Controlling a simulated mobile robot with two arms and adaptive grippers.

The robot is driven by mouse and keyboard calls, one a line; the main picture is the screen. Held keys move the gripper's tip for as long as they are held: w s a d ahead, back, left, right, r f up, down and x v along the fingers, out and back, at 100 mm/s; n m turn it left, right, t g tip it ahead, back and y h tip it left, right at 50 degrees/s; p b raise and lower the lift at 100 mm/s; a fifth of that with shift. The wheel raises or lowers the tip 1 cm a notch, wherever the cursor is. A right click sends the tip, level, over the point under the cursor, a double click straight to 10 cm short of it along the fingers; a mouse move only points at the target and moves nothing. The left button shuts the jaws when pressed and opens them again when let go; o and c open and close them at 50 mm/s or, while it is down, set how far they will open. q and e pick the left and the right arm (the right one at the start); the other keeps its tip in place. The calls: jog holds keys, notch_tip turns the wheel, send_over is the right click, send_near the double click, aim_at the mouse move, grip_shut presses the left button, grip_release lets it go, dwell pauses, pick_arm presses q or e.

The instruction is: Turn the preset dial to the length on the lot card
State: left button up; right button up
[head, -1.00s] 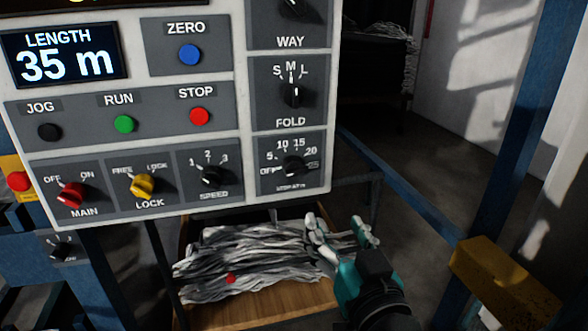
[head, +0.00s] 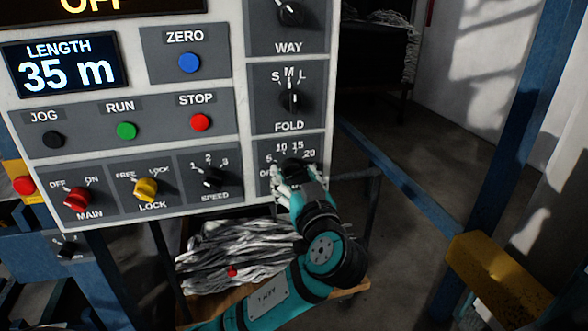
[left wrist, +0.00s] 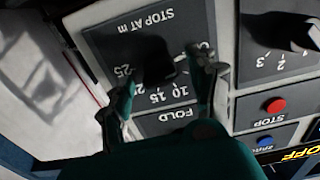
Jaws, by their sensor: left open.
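The preset dial (head: 292,164) is a black knob at the panel's lower right, with a scale whose 5, 10, 15 and 20 show in the head view. The dial (left wrist: 154,62) also shows upside down in the left wrist view, under the label STOP AT m. Its pointer setting cannot be read. My left gripper (head: 291,178) is at the dial, its fingers open. In the left wrist view the fingers (left wrist: 166,82) stand on either side of the knob; contact is unclear. I cannot make out a lot card. My right gripper is not in view.
The white panel has a LENGTH display (head: 62,64) reading 35 m. The FOLD knob (head: 290,99) is just above the dial, and the SPEED knob (head: 213,177) is to its left. Grey material (head: 225,250) lies on a wooden board below. A yellow block (head: 500,280) stands at right.

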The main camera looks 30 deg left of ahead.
pick_arm(q)
jog(key=shift+w+a, duration=0.45)
jog(key=c, duration=1.2)
jog(key=shift+o, duration=0.2)
jog(key=shift+m, duration=0.3)
